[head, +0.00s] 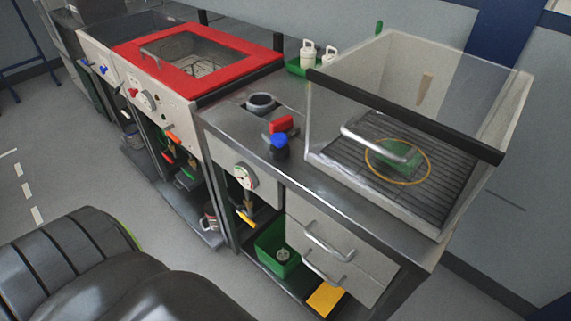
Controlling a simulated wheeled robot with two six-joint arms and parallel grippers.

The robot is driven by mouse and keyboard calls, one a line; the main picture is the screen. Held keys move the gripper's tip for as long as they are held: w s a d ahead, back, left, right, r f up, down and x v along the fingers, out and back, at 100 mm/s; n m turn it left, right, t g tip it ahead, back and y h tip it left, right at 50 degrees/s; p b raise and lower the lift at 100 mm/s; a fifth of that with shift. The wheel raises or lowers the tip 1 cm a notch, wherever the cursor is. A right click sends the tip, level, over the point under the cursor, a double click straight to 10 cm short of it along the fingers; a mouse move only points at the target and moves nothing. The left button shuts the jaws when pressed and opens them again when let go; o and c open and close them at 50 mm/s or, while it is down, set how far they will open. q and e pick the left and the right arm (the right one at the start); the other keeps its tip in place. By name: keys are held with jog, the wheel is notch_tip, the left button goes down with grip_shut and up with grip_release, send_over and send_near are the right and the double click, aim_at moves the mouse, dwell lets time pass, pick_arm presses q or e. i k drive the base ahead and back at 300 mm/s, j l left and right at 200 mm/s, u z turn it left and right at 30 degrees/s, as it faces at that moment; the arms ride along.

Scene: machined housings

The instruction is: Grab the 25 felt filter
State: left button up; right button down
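I cannot make out a felt filter marked 25 in the head view; no label is readable at this size. A small grey part (283,255) sits in a green bin (270,238) on the lower shelf of the bench, and I cannot tell what it is. Two white canister-like parts (308,52) stand in a green tray (296,67) at the back of the bench top. Neither my left nor my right gripper shows in the view.
A clear-walled cabinet (345,94) with a handle and slatted floor stands on the bench's right. A red-framed lid (195,48) covers the left unit. Red and blue knob-like parts (279,142) stand mid-bench. Two drawers (325,250) are shut. Grey floor (100,165) is open at left.

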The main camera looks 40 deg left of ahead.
aim_at(308, 57)
jog(key=j+z, duration=0.15)
jog(key=j, duration=0.25)
jog(key=k+j+z, duration=0.1)
jog(key=j, duration=0.3)
jog(key=k+j+z, duration=0.15)
jog(key=j, duration=0.2)
jog(key=k+j+z, duration=0.1)
jog(key=j, duration=0.3)
jog(key=k+j+z, duration=0.15)
jog(key=j, duration=0.2)
